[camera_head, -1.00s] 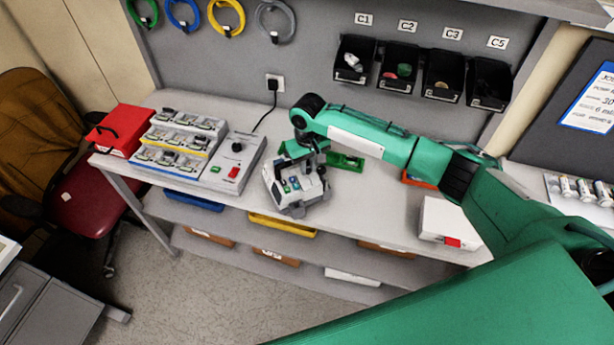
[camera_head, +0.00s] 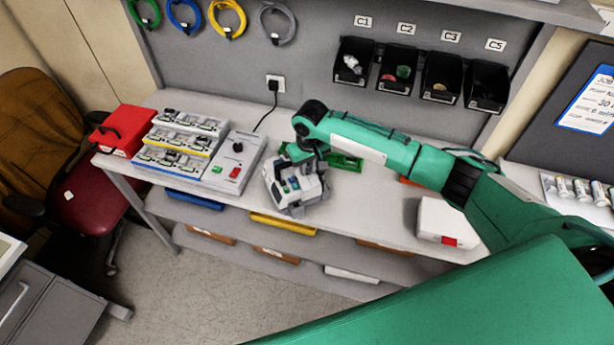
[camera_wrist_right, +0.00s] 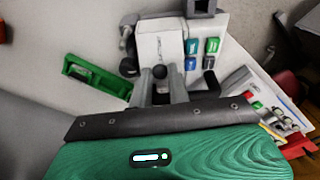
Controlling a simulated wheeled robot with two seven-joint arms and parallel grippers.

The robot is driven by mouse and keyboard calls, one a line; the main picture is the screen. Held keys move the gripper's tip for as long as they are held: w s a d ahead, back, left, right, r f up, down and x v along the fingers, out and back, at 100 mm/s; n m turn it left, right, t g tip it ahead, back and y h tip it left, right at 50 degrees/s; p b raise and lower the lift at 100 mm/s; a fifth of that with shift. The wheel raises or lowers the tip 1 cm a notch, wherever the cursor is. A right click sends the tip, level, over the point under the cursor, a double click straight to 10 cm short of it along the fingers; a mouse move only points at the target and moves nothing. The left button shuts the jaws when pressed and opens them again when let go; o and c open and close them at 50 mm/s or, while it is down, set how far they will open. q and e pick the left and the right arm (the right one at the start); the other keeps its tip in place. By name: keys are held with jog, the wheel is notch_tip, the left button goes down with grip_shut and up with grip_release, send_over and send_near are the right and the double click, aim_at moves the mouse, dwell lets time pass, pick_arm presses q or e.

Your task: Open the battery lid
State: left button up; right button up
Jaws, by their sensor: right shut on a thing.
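The infusion pump (camera_head: 283,199), pale grey and white with green and blue buttons, sits on the bench left of centre in the head view. The wrist view shows its white body (camera_wrist_right: 160,48) just beyond my right gripper (camera_wrist_right: 161,76). My right gripper (camera_head: 314,162) comes down at the pump's back right side, with its fingers close together against the body. It is shut on a small part there, apparently the battery lid; the fingers and the wrist hide most of it. My left gripper is in neither view.
A green tray (camera_head: 346,162) lies right behind the pump. A grey control box (camera_head: 236,160) with a red switch and a rack of small modules (camera_head: 183,140) stand to the left. A white box (camera_head: 443,216) stands to the right. Black bins (camera_head: 398,68) hang above.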

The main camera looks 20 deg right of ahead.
jog(key=shift+t, duration=0.4)
jog(key=shift+s+a+r, duration=0.1)
jog(key=shift+s, duration=0.1)
dwell(0.3)
jog(key=shift+t, duration=0.4)
jog(key=shift+s+r, duration=0.1)
jog(key=shift+s, duration=0.05)
jog(key=shift+a, duration=0.1)
